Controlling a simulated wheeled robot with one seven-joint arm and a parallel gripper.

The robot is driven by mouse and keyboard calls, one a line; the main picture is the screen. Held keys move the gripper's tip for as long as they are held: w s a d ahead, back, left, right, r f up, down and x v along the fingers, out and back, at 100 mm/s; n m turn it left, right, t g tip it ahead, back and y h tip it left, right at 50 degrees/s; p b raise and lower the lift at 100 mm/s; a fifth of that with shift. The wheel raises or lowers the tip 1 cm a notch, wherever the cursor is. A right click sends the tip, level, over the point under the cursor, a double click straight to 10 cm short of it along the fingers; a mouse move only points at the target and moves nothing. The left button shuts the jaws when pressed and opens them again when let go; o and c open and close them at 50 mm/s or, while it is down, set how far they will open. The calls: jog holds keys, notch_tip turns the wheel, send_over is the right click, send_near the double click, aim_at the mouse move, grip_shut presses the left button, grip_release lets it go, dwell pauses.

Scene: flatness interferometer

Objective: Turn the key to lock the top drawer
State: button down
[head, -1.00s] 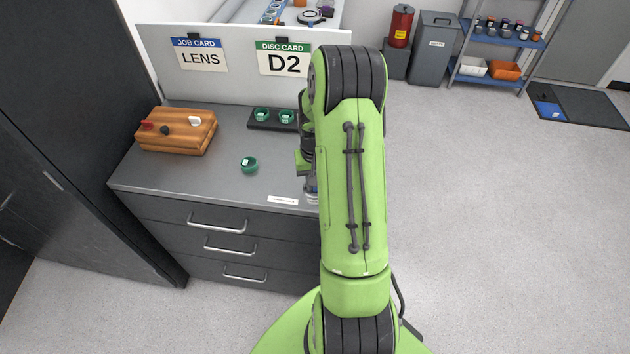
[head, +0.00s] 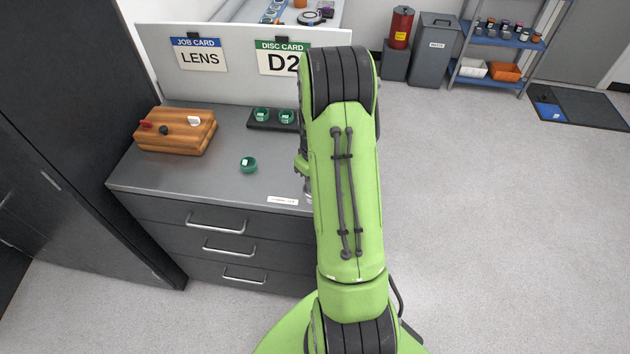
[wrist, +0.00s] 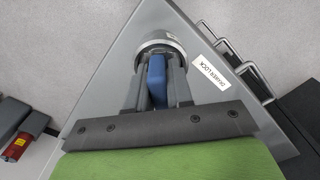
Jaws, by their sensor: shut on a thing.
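In the wrist view my gripper (wrist: 156,80) is shut on the blue key (wrist: 156,92), one finger on each side of its grip. The key stands at the round silver drawer lock (wrist: 160,44) in the cabinet top; its shaft is hidden by the fingers. A white "DRAWER LOCK" label (wrist: 209,71) lies beside the lock. In the head view my arm covers the key and most of the gripper. The top drawer (head: 205,211) of the grey cabinet looks closed, its front flush with the drawers below.
A panel with job and disc cards stands behind.

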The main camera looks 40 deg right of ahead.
jog(key=n, duration=0.3)
jog(key=shift+n+b, duration=0.3)
jog(key=shift+n, duration=0.1)
jog(key=n, duration=0.3)
jog(key=shift+n+b, duration=0.3)
jog(key=shift+n, duration=0.1)
jog(key=c, duration=1.5)
grip_release()
jog(key=shift+n, duration=0.7)
jog(key=o, duration=0.6)
